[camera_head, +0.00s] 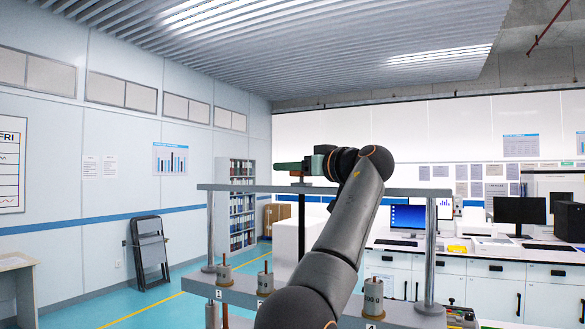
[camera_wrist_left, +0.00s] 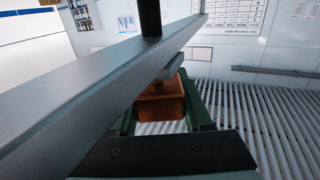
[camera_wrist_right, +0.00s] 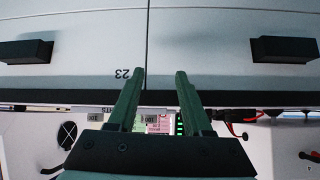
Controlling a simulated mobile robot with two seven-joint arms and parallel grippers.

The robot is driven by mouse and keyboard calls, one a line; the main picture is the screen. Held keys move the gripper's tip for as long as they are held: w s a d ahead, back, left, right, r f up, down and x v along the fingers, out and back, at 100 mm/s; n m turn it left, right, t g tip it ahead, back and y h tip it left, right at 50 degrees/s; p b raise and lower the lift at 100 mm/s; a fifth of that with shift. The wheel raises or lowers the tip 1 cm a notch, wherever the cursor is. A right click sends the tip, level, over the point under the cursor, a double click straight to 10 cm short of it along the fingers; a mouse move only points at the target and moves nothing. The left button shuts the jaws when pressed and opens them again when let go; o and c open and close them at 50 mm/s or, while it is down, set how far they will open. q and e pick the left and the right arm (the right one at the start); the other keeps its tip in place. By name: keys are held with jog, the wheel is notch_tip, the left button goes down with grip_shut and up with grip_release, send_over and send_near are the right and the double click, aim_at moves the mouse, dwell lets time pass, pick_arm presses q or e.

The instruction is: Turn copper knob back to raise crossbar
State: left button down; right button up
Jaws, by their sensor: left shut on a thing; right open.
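The copper knob (camera_wrist_left: 160,108) is an orange block between the green fingers of my left gripper (camera_wrist_left: 162,96) in the left wrist view. The left gripper is shut on it. In the head view my left gripper (camera_head: 291,168) sits above the grey crossbar (camera_head: 250,188), and the knob is not clearly visible there. The crossbar spans two upright posts. A dark rod (camera_head: 301,215) hangs below the gripper. The crossbar (camera_wrist_left: 85,95) also runs diagonally through the left wrist view. My right gripper (camera_wrist_right: 155,92) is open and empty in the right wrist view.
Small weights (camera_head: 265,280) stand on the lower grey beam, one marked 100 g (camera_head: 373,298). My left arm hides the middle of the frame. A bench with monitors (camera_head: 406,220) is at right. The right gripper faces a cabinet front (camera_wrist_right: 75,40).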

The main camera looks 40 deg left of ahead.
pick_arm(q)
jog(key=shift+f, duration=0.1)
jog(key=shift+c, duration=1.6)
grip_release()
jog(key=shift+d, duration=0.1)
jog(key=s+d+b, duration=0.1)
jog(key=d, duration=1.1)
jog(key=shift+d, duration=0.15)
